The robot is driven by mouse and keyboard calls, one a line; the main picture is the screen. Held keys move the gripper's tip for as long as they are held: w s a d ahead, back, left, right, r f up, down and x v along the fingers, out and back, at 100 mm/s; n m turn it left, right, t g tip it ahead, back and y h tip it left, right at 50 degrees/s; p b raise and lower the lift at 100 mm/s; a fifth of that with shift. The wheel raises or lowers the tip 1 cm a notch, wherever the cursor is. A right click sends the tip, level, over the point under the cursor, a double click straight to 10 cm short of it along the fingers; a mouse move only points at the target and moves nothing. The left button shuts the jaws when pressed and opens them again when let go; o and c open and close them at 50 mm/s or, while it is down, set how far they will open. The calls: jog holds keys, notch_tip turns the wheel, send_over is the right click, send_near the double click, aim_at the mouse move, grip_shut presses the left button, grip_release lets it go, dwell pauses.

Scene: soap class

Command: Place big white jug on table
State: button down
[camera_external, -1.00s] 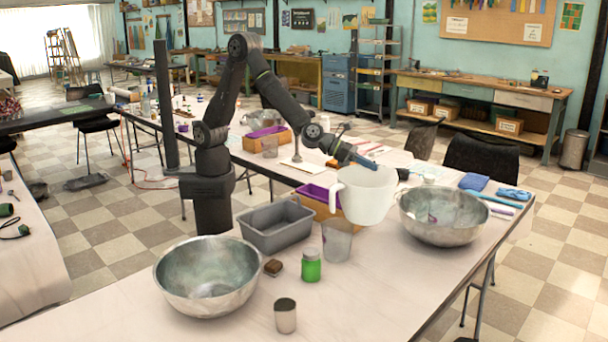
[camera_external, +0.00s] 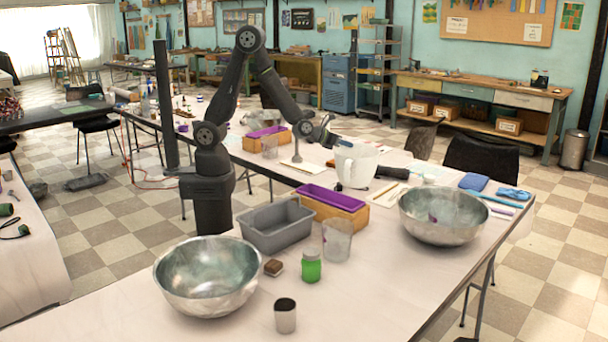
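The big white jug (camera_external: 356,169) is upright at the back of the table (camera_external: 385,262), behind and left of the right steel bowl. My gripper (camera_external: 338,146) is at the jug's upper left rim, with the arm reaching over from the left. The fingers are small and partly merged with the jug's rim, so I cannot tell whether they are closed on it. I also cannot tell whether the jug's base touches the table or hangs just above it.
A wooden box with a purple liner (camera_external: 334,199) stands just in front of the jug. A grey bin (camera_external: 277,228), a clear beaker (camera_external: 337,243), a green jar (camera_external: 311,266), a right steel bowl (camera_external: 443,217) and a left steel bowl (camera_external: 207,280) stand nearer. The front right table is clear.

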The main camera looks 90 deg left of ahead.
jog(key=w+a+r+n+g+y, duration=0.15)
jog(key=a+n+g+y, duration=0.6)
jog(key=a, duration=2.15)
jog(key=s+a+f+n+g+y, duration=0.1)
jog(key=s+a+n+g, duration=0.25)
jog(key=s+a, duration=0.4)
jog(key=s+a+f+n+g, duration=0.1)
jog(key=s+a+n+g, duration=0.25)
jog(key=a, duration=0.65)
jog(key=s+a+f+n+g+y, duration=0.1)
jog(key=s+a+n+g, duration=0.25)
jog(key=s+a, duration=0.4)
notch_tip(320, 180, down, 6)
jog(key=w+a, duration=0.1)
jog(key=w, duration=0.1)
jog(key=shift+a+t, duration=0.25)
jog(key=shift+t, duration=0.15)
jog(key=shift+f+h, duration=0.25)
jog(key=shift+f, duration=0.35)
jog(key=c, duration=1.6)
grip_release()
jog(key=shift+o, duration=0.2)
jog(key=shift+s, duration=0.1)
